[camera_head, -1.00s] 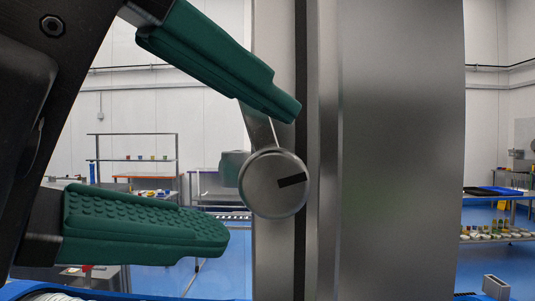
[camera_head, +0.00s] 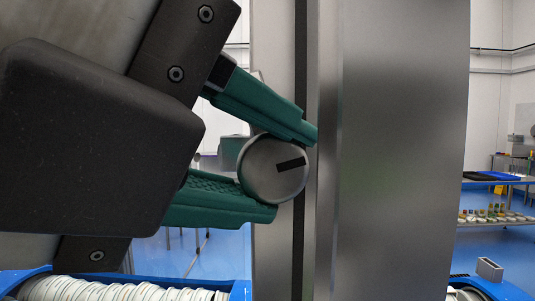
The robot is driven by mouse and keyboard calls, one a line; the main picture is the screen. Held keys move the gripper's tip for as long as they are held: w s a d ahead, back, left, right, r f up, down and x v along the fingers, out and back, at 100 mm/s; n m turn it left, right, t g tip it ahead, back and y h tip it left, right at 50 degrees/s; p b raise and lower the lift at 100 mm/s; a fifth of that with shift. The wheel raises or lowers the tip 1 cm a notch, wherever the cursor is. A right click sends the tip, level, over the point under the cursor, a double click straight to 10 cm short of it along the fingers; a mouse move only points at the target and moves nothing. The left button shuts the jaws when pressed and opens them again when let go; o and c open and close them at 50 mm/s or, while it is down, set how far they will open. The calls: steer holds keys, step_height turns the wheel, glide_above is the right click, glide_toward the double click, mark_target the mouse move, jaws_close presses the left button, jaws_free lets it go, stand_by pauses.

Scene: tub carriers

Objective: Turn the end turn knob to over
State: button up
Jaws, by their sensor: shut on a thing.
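The knob (camera_head: 262,172) is a round grey metal disc with a dark bar mark on its face. It sits at the left edge of a tall metal panel (camera_head: 400,150). The bar runs nearly level, its right end a little higher. My gripper (camera_head: 290,172) has two green ribbed fingers, one above and one below the knob. It is shut on the knob, with the upper finger against its top and the lower finger against its underside. The knob's far side is hidden.
Blue tubs with a stack of pale round items (camera_head: 130,290) stand along the bottom left. Another blue tub edge (camera_head: 490,288) shows at bottom right. A shelf with small coloured items (camera_head: 497,215) is far off at right. Blue floor lies between.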

steer(key=c, duration=0.3)
steer(key=shift+f+b, duration=0.15)
steer(key=shift+b, duration=0.15)
steer(key=n+h+b, duration=0.1)
steer(key=h+b, duration=0.1)
steer(key=shift+f+n+t+b, duration=0.3)
steer(key=shift+n+b, duration=0.1)
steer(key=n+t+h+b, duration=0.1)
steer(key=b, duration=0.1)
steer(key=n+h+b, duration=0.1)
steer(key=b, duration=0.1)
steer(key=shift+f+t, duration=0.25)
steer(key=shift+t, duration=0.15)
steer(key=n+t+b, duration=0.1)
steer(key=n+b, duration=0.1)
steer(key=n+t+h+b, duration=0.1)
steer(key=n+b, duration=0.1)
steer(key=shift+f+t+h+b, duration=0.2)
steer(key=shift+t+h+b, duration=0.1)
steer(key=shift+t+b, duration=0.1)
steer(key=shift+d+r+n+t+y+b, duration=0.1)
steer(key=shift+n+t+y+b, duration=0.3)
steer(key=shift+n+t+b, duration=1.6)
steer(key=shift+n+p, duration=0.5)
